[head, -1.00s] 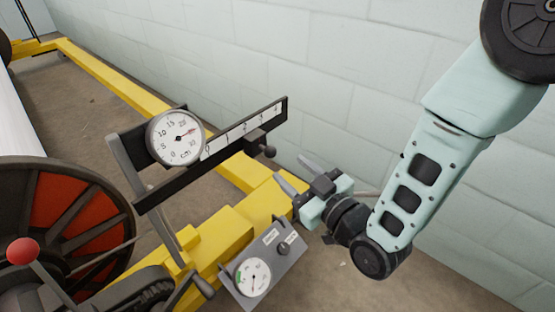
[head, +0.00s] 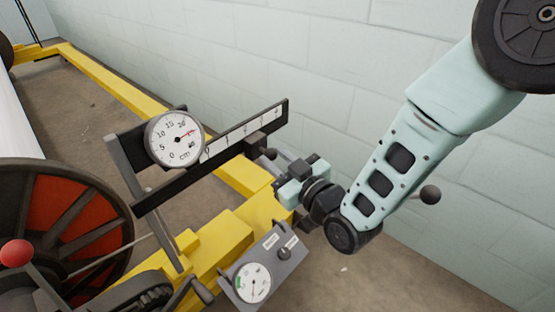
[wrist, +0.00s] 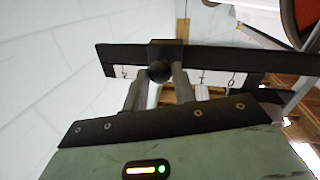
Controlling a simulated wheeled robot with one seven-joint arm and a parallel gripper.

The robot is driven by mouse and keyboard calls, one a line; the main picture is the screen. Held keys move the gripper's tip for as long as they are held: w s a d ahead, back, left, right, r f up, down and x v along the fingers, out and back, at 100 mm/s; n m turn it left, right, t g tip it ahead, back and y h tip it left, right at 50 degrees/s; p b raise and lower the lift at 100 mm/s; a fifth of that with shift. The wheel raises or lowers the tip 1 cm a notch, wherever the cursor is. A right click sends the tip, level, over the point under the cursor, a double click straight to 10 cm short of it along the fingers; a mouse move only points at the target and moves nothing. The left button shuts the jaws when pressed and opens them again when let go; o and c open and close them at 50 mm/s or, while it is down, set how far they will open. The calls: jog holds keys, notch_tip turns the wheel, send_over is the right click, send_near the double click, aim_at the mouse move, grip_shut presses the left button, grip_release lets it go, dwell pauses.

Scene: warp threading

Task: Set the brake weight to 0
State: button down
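The brake weight (head: 257,144) is a dark block with a round knob (head: 270,154), sitting on the right part of the slanted scale bar (head: 166,190). Digits on the bar's white strip rise toward the upper right; the weight's exact reading is unclear. My gripper (head: 279,163) is at the knob, its fingertips partly hidden in the head view. In the wrist view my gripper (wrist: 160,90) has one finger on each side of the knob (wrist: 159,71), spread apart, below the weight's block (wrist: 166,50). Whether the fingers touch the knob is unclear.
A round dial (head: 174,138) in cm stands at the bar's left, its needle near 20. A grey panel with a gauge (head: 252,282) is below my gripper. A dark ball (head: 430,194) shows right of my arm. The pale wall (head: 330,80) is behind.

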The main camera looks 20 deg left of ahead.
jog(key=s+a, duration=0.4)
jog(key=s, duration=0.7)
jog(key=shift+a+b, duration=0.25)
jog(key=shift+b, duration=0.2)
jog(key=c, duration=1.1)
grip_release()
jog(key=shift+c, duration=0.2)
